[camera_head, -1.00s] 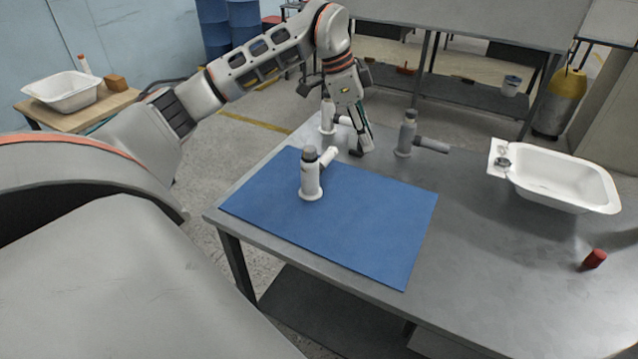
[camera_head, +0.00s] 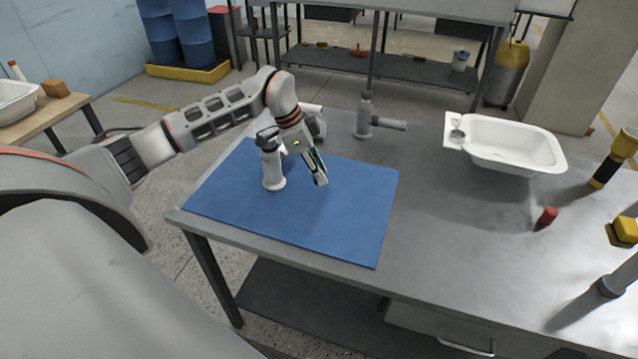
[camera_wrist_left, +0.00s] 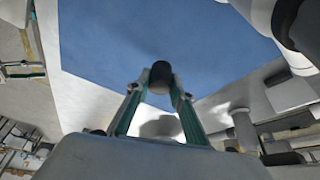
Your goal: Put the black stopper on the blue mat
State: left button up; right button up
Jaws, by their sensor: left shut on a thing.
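The blue mat (camera_head: 335,225) lies flat on the near left part of the grey table. My left gripper (camera_head: 319,180) is over the mat, pointing down, to the right of a white tap. In the left wrist view, its fingers (camera_wrist_left: 157,92) are shut on the black stopper (camera_wrist_left: 160,75), held at the tips with the blue mat (camera_wrist_left: 110,40) beyond it. I cannot make out the stopper in the head view, and how close it is to the mat is unclear. My right gripper is not in view.
A white tap (camera_head: 272,170) with a dark top stands on the mat. A grey tap (camera_head: 364,118) stands behind it. A white basin (camera_head: 515,135) and a red stopper (camera_head: 546,217) are to the right. The mat's front right part is clear.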

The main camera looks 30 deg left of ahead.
pick_arm(q)
jog(key=shift+f, duration=2.3)
jog(key=o, duration=1)
jog(key=shift+f, duration=0.1)
jog(key=v, duration=1.2)
jog(key=shift+r, duration=0.25)
jog(key=shift+d, duration=0.1)
jog(key=shift+f, duration=0.1)
